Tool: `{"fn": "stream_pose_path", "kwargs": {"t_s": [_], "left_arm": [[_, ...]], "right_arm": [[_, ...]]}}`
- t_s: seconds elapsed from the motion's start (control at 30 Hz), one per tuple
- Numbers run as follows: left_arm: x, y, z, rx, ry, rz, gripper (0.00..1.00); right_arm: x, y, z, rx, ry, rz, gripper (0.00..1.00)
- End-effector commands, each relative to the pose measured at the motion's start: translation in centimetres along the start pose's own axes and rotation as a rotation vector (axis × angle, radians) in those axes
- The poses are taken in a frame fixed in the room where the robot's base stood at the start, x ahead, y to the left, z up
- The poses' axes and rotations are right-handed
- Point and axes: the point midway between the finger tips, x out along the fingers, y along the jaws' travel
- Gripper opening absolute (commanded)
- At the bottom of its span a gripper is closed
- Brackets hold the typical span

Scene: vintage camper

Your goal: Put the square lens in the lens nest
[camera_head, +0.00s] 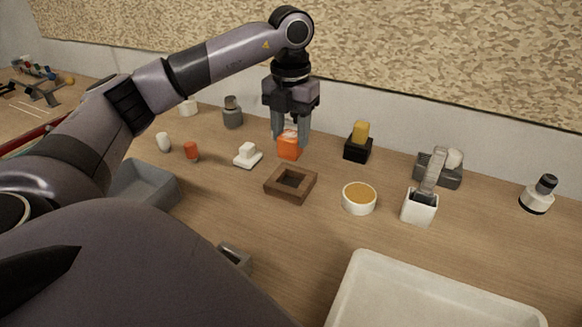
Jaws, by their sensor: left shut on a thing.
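My left gripper (291,138) is shut on an orange square block (289,149) with a pale upper part, which looks like the square lens. The fingers stand upright on either side of it and hide part of its top. I cannot tell whether its underside touches the wooden counter. A brown square frame (277,188) with a square opening, which looks like the lens nest, lies on the counter nearer to me, just below the block in the picture. The frame's opening looks empty. My right gripper is not in view.
A white round dish (359,205) and a white holder (419,212) stand right of the frame. A black block with a yellow top (358,145) stands right of the gripper. A small white piece (247,158) lies left. A grey bin (143,187) and pale tray (372,262) are nearer.

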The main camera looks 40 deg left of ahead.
Motion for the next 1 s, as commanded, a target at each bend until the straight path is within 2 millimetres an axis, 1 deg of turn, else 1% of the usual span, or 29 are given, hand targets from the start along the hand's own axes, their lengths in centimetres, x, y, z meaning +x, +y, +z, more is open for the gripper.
{"fn": "stream_pose_path", "kwargs": {"t_s": [0.03,0.1,0.2,0.33,0.5,0.6,0.9,1.0], "left_arm": [[1.3,0.1,-0.1,-0.001,0.004,0.003,0.12],[2.5,0.1,0.0,-0.001,0.003,0.002,0.12],[3.7,0.0,0.0,-0.001,0.002,0.001,0.12],[4.7,0.0,0.0,-0.001,0.001,0.000,0.12],[7.3,0.0,0.0,-0.002,0.002,0.002,0.12],[8.2,0.0,0.0,-0.002,0.001,0.000,0.12],[8.5,0.0,0.0,-0.001,0.000,0.000,0.12],[8.8,0.0,0.0,-0.001,0.000,0.000,0.12]], "right_arm": [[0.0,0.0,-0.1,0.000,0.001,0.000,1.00],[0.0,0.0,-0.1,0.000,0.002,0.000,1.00],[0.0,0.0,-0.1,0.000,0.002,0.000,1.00],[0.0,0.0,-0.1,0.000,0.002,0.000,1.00],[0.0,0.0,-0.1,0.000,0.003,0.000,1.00],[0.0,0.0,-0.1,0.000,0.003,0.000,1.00],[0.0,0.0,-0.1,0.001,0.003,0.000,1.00],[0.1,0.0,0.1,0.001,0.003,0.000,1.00]]}}
